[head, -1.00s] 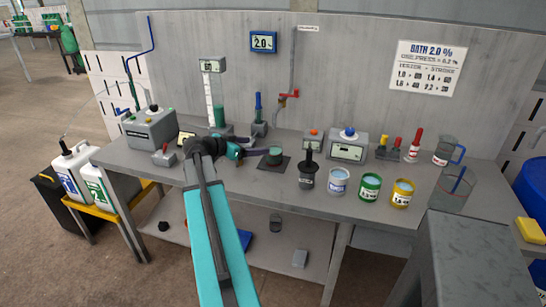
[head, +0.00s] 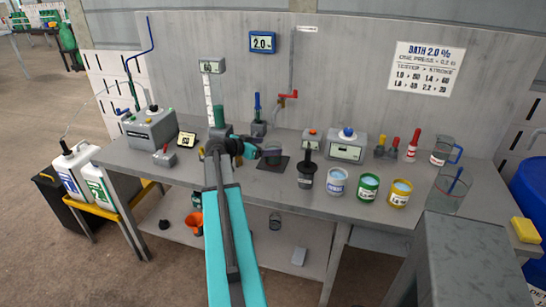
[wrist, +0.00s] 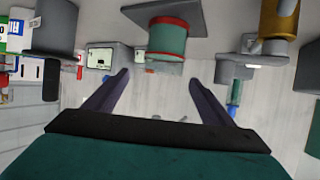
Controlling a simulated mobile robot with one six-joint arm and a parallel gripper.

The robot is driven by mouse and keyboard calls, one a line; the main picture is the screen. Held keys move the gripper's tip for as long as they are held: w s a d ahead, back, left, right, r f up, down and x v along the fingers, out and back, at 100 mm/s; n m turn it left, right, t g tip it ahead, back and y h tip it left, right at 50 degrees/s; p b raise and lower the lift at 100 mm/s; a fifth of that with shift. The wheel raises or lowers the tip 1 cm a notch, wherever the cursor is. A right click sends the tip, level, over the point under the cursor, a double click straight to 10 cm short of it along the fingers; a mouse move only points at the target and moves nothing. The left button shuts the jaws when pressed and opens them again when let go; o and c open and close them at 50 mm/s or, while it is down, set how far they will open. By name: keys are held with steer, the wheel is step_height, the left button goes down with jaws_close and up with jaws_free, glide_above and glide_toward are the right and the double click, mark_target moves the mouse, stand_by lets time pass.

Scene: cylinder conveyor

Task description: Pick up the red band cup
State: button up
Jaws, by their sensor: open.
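The red band cup (wrist: 167,40) shows in the wrist view, where the picture is upside down. It is greenish with red bands at its rim and base, and it stands on a dark square mat (wrist: 139,12). In the head view the cup (head: 273,155) stands on the mat (head: 271,166) near the middle of the bench, partly covered by my gripper. My gripper (wrist: 158,77) is open and empty. Its two dark fingers point toward the cup, which appears beyond the fingertips and between their lines. In the head view my gripper (head: 258,151) is just left of the cup.
A dark handled pot (head: 306,175) stands right of the mat, then white, green (head: 369,186) and yellow cans. A red-handled tap (head: 288,95) overhangs the back.

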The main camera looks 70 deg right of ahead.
mark_target(280, 145)
steer(key=shift+d, duration=0.1)
steer(key=shift+p+x, duration=0.7)
steer(key=shift+x, duration=0.15)
steer(key=shift+p+x, duration=0.7)
steer(key=shift+x, duration=1)
steer(key=shift+w+f, duration=0.2)
steer(key=c, duration=1.6)
steer(key=shift+r, duration=0.2)
